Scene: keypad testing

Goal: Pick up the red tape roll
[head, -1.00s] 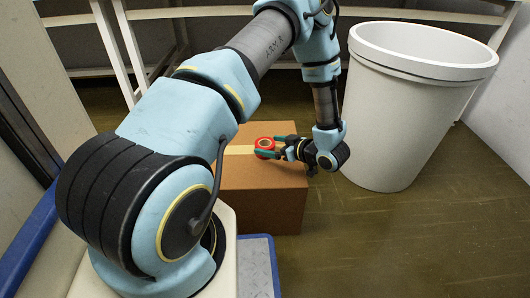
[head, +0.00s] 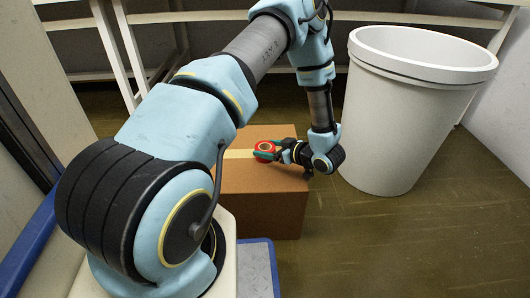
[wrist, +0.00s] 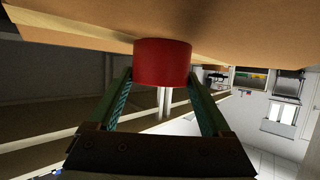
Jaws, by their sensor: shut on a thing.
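The red tape roll (head: 264,146) is a short red ring on top of a brown cardboard box (head: 270,210). In the head view, my gripper (head: 267,151) reaches it from the right, low over the box top. In the wrist view, the red roll (wrist: 162,62) sits between the tips of my two green-padded fingers, and my gripper (wrist: 161,78) is shut on its sides. The roll lies against or very close to the box surface at the top of that view; I cannot tell whether there is a gap.
A large white bin (head: 405,120) stands on the floor right of the box, close to my wrist. White shelving (head: 130,50) runs along the back. Bare floor (head: 420,235) lies at the front right. A strip of yellowish tape (head: 237,154) crosses the box top.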

